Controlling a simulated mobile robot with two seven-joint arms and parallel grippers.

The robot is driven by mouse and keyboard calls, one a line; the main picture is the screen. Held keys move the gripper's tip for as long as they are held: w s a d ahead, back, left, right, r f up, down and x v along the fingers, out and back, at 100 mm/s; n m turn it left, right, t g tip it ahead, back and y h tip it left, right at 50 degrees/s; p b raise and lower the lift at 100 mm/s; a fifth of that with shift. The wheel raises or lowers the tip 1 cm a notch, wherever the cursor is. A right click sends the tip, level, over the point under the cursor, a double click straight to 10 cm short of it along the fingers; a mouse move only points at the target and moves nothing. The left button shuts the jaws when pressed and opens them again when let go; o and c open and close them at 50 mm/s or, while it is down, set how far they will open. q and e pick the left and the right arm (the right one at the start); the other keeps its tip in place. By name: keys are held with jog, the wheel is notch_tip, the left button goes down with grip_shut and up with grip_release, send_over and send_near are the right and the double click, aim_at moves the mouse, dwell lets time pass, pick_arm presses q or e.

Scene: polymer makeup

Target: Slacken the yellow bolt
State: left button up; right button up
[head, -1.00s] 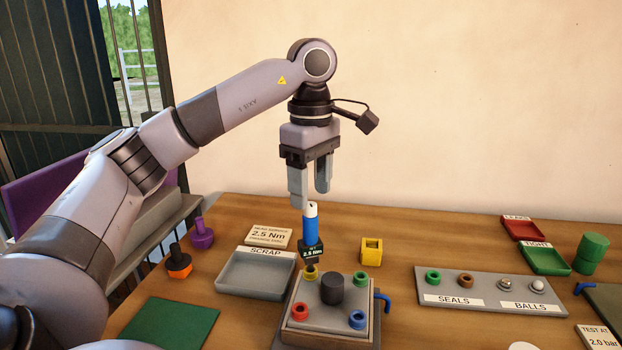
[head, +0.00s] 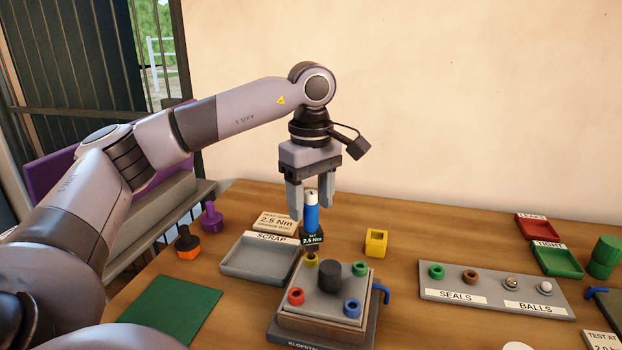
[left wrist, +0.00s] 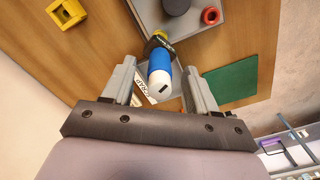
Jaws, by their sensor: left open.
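The yellow bolt (head: 310,260) sits at the back left corner of the grey block (head: 327,280). A blue torque driver (head: 311,219) with a white cap and a "2.5 Nm" label stands upright over the yellow bolt, its lower end at the bolt; contact is hard to tell. My left gripper (head: 312,208) is open, pointing down, with its fingers on either side of the driver's upper part. In the left wrist view the driver (left wrist: 160,68) lies between the two open fingers (left wrist: 160,88). My right gripper is not in view.
Red (head: 296,296) and blue (head: 351,308) bolts and a dark knob (head: 330,275) are on the block. The scrap tray (head: 262,262) is left, a yellow socket block (head: 376,242) behind right. The seals and balls rack (head: 491,290) stands right. A green mat (head: 172,312) lies front left.

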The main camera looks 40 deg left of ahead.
pick_arm(q)
jog(key=shift+f, duration=0.65)
grip_shut()
jog(key=shift+n, duration=1)
jog(key=shift+n+p, duration=0.4)
jog(key=shift+n, duration=0.5)
